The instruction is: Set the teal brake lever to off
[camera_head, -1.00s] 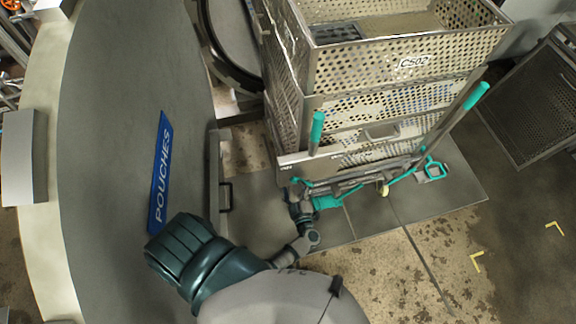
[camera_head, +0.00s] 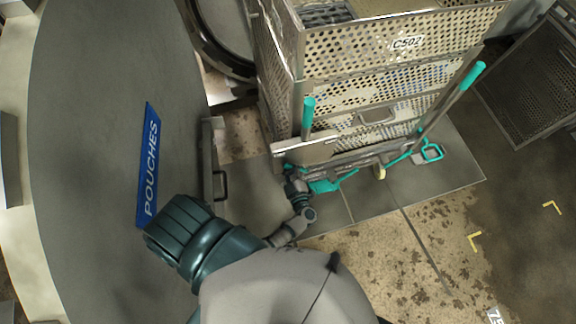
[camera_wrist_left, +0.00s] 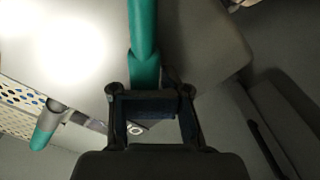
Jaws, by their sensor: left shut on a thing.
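My left gripper (camera_head: 294,183) is low at the front left of the cart. In the left wrist view, the gripper (camera_wrist_left: 150,92) is shut on a teal bar, which I take to be the brake lever (camera_wrist_left: 143,45). The bar runs up out of the picture from the fingers. In the head view, a teal part of the lever (camera_head: 322,186) shows just right of the gripper; the grip itself is too small to make out. The lever's setting cannot be read. My right gripper is not in view.
The cart carries stacked perforated baskets (camera_head: 405,68) and has two upright teal handles, left (camera_head: 308,115) and right (camera_head: 466,80). A teal loop (camera_head: 432,152) sits low at its right. A grey curved panel with a blue POUCHES sign (camera_head: 149,165) stands left. Open floor lies front right.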

